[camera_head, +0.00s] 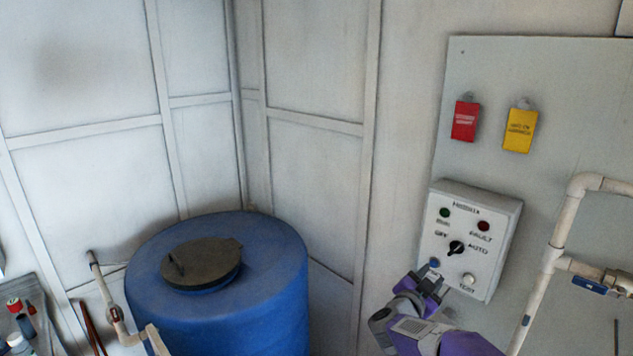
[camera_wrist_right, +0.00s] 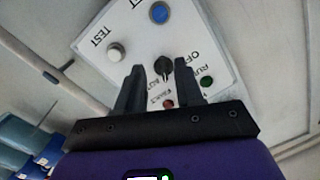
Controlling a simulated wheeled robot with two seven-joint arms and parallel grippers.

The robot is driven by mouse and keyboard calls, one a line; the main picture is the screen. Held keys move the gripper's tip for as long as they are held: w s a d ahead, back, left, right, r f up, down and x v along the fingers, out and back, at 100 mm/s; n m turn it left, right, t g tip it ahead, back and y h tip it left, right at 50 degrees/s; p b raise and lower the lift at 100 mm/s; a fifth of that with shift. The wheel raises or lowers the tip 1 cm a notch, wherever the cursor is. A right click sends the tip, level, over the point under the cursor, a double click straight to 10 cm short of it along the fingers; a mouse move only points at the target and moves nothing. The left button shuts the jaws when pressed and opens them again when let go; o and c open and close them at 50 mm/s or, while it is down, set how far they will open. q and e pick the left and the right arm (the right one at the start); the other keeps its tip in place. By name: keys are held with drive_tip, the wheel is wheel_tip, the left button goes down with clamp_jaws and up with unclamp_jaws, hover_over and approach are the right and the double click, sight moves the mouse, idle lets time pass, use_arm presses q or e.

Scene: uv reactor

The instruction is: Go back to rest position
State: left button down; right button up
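My right gripper (camera_head: 434,280) is in front of the lower left part of a white control box (camera_head: 488,211) on the wall panel. In the right wrist view the two dark fingers (camera_wrist_right: 158,78) stand apart with nothing held between them. The box's black selector knob (camera_wrist_right: 163,65) shows beyond the gap between them, and it is also in the head view (camera_head: 456,248). I cannot tell whether a finger touches the box. My left gripper is not in view.
A blue barrel (camera_head: 280,262) with a dark lid (camera_head: 200,262) stands left of my right arm. White pipes (camera_head: 545,270) run close on the right. Red (camera_head: 465,120) and yellow (camera_head: 520,130) tags hang above the box. Small items (camera_head: 20,318) lie at the lower left.

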drive_tip(key=a+f+n+y+b, duration=0.1)
drive_tip(key=a+f+n+y, duration=0.2)
drive_tip(key=f, duration=0.7)
drive_tip(key=a+f+n+y, duration=0.3)
drive_tip(key=f, duration=0.6)
drive_tip(key=s+a+f+n+g+y+b, duration=0.1)
drive_tip(key=s+a+f+g+y, duration=0.15)
drive_tip(key=s+f, duration=0.4)
drive_tip(key=s+a+f+n+g+y, duration=0.1)
drive_tip(key=s+a+f+n+y, duration=0.2)
drive_tip(key=f, duration=0.7)
drive_tip(key=s+a+f+n+g+y+b, duration=0.1)
drive_tip(key=s+a+f+g, duration=0.3)
drive_tip(key=s, duration=0.8)
drive_tip(key=s+a+f+g+y+b, duration=0.1)
drive_tip(key=s+a+f+g+y, duration=0.3)
drive_tip(key=s, duration=0.9)
drive_tip(key=a+f, duration=0.3)
drive_tip(key=f, duration=0.2)
drive_tip(key=shift+a+n, duration=0.25)
drive_tip(key=shift+n, duration=0.15)
